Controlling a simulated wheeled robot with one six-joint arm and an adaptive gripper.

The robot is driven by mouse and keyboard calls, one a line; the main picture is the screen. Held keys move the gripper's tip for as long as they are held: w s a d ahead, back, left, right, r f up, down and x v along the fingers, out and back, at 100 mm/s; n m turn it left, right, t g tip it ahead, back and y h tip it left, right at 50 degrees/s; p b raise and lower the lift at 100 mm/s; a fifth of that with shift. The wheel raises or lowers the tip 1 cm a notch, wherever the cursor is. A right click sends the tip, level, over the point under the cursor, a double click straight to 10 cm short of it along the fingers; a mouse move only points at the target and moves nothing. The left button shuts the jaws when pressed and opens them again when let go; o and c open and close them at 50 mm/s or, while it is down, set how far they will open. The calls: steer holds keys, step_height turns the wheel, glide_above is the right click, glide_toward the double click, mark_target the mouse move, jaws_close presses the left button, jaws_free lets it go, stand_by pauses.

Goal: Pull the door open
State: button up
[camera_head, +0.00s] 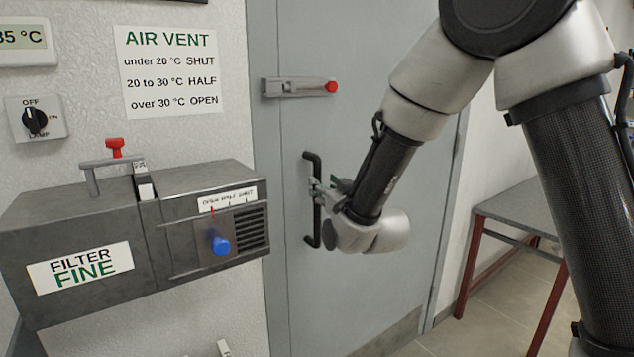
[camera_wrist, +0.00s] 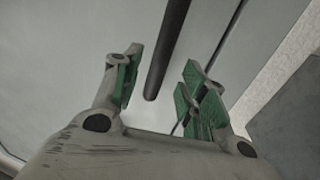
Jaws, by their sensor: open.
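The grey door (camera_head: 365,105) stands in the head view and looks shut. Its black vertical bar handle (camera_head: 312,162) is on the left part of the door. A metal latch (camera_head: 298,87) with a red knob lies level above the handle, across the seam between frame and door. My gripper (camera_head: 318,190) is at the middle of the handle. In the wrist view the handle bar (camera_wrist: 170,45) runs between the two green-padded fingers of my gripper (camera_wrist: 162,68), with gaps on both sides. The fingers are open; I cannot see any contact.
A grey filter box (camera_head: 95,230) with a blue knob (camera_head: 220,245) juts from the wall left of the door. A table (camera_head: 520,208) with red legs stands at the right. Open floor (camera_head: 490,310) shows between the door and the table.

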steer(key=x, duration=0.5)
steer(key=shift+w, duration=0.25)
jaws_close()
